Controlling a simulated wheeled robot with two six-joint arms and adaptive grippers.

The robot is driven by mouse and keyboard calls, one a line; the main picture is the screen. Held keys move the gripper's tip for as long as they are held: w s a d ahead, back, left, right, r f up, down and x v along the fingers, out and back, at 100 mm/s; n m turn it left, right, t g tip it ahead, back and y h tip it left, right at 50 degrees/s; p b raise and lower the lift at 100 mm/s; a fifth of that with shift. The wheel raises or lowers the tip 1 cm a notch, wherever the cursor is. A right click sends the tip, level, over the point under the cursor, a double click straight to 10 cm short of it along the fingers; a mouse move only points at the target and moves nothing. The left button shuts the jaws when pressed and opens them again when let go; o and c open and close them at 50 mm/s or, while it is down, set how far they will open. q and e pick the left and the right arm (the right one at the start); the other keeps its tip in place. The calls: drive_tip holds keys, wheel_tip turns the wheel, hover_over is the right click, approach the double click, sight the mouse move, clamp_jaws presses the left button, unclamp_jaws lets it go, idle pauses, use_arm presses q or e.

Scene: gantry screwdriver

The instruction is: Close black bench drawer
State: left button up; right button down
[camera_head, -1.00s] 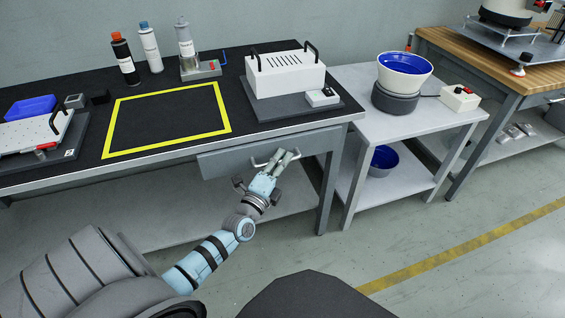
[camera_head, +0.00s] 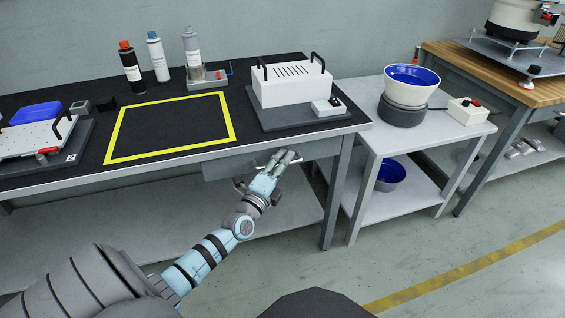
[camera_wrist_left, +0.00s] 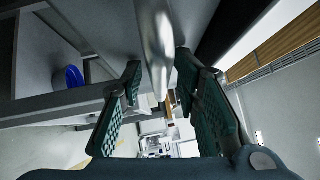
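The black bench (camera_head: 60,183) has a grey drawer (camera_head: 228,168) under its top at the right end. The drawer front sits close under the bench edge; I cannot tell whether it is fully flush. Its pale bar handle (camera_head: 262,158) is partly hidden by my left gripper (camera_head: 282,158). In the left wrist view the silver handle (camera_wrist_left: 156,45) runs between the two green-padded fingers of my left gripper (camera_wrist_left: 157,85). The fingers are apart, one on each side, with gaps showing beside the bar. My right gripper is not in view.
A white box with black handles (camera_head: 290,88) stands on the bench above the drawer. A grey side table (camera_head: 430,128) with a blue-lined bowl (camera_head: 410,82) stands to the right. Bench legs and a lower shelf (camera_head: 120,225) lie below. The floor in front is clear.

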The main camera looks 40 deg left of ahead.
use_arm(q)
drive_tip(key=v, duration=1.2)
drive_tip(key=shift+r, duration=0.1)
